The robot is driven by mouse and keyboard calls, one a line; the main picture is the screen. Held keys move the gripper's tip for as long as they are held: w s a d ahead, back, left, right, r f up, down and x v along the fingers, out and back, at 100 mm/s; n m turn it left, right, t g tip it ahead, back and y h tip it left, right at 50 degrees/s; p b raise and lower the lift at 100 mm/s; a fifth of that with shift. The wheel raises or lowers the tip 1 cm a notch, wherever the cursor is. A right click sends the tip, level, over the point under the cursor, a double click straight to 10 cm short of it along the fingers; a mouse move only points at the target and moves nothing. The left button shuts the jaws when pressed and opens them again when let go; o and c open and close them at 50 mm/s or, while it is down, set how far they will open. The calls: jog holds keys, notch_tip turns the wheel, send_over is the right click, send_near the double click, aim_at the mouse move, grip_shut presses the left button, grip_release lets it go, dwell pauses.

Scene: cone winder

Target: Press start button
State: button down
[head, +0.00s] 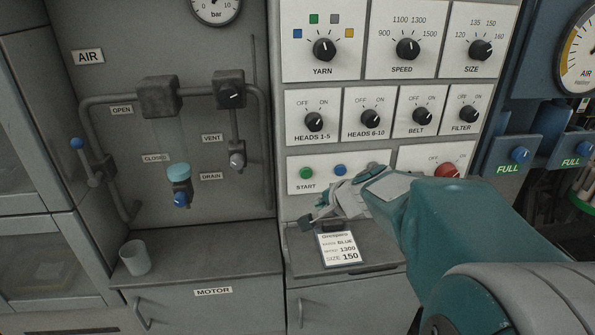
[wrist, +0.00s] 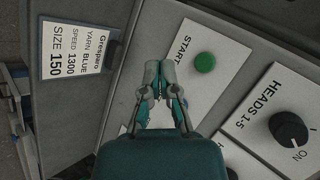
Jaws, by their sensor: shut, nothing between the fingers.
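The green start button (head: 307,173) sits on a white plate above the word START, on the lower part of the control panel. In the wrist view the green button (wrist: 205,62) shows just right of my fingertips, apart from them. My gripper (head: 318,222) reaches in from the right and is shut and empty, its tips below the START plate. In the wrist view my gripper (wrist: 163,70) has its fingers together, pointing at the plate's edge near the START label. My arm hides part of the button row.
A blue button (head: 340,170) is right of the green one, and a red knob (head: 447,171) is farther right. The HEADS 1-5 knob (head: 314,122) is above. An order card (head: 341,249) lies below. A cup (head: 134,257) stands on the left ledge.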

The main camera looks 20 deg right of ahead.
aim_at(306, 173)
jog(key=w+d, duration=0.1)
jog(key=w, duration=0.7)
jog(key=shift+w+d, duration=0.2)
jog(key=shift+d, duration=0.05)
jog(key=shift+a, duration=0.1)
jog(key=shift+d, duration=0.2)
jog(key=shift+w, duration=0.15)
dwell(0.8)
jog(key=shift+w+r, duration=0.1)
jog(key=shift+w, duration=0.1)
